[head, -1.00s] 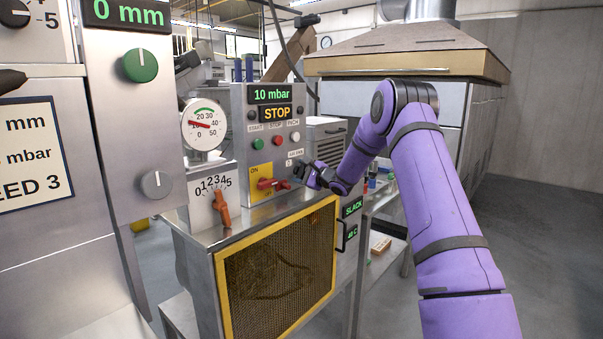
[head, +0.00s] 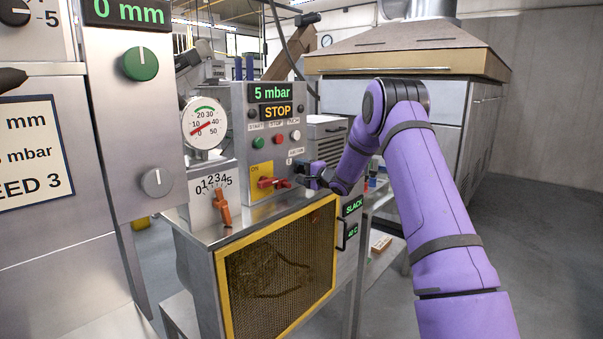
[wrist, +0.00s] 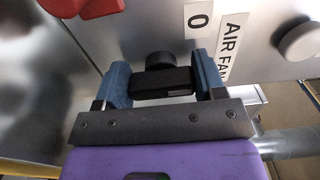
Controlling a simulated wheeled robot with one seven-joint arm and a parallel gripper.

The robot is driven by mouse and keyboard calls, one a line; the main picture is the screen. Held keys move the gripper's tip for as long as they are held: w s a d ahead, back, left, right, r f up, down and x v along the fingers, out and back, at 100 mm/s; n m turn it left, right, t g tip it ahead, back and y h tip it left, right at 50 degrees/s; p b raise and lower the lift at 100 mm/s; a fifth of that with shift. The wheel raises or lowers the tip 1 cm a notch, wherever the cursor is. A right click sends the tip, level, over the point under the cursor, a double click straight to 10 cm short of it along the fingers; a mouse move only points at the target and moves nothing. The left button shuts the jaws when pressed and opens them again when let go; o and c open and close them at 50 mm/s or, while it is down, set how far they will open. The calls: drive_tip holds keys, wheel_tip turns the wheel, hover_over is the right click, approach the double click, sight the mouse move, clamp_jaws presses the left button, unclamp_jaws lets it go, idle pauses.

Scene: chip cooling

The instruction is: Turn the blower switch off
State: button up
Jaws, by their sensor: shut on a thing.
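My gripper (head: 312,178) is at the right side of the grey control panel, low beside the red handle. In the wrist view my gripper (wrist: 162,76) has its two blue fingers shut on the black bar handle of a switch (wrist: 163,84). This switch sits next to a label reading "AIR FAN" and a "0" mark. The handle lies crosswise between the fingers, which touch its ends. In the head view my gripper hides most of the switch. The panel display (head: 275,93) reads 5 mbar, with a yellow STOP sign (head: 278,111) under it.
A red handle on a yellow plate (head: 257,170) is just left of my gripper. An orange lever (head: 222,208) stands on a 0 to 5 scale. A round gauge (head: 203,122) is at left. A yellow-framed mesh box (head: 224,300) lies below. Open floor is at right.

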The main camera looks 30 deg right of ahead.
drive_tip(key=shift+f, duration=0.1)
drive_tip(key=o, duration=0.9)
drive_tip(key=shift+s, duration=0.1)
drive_tip(key=v, duration=1)
drive_tip(key=shift+s+d, duration=0.15)
drive_tip(key=shift+s, duration=0.15)
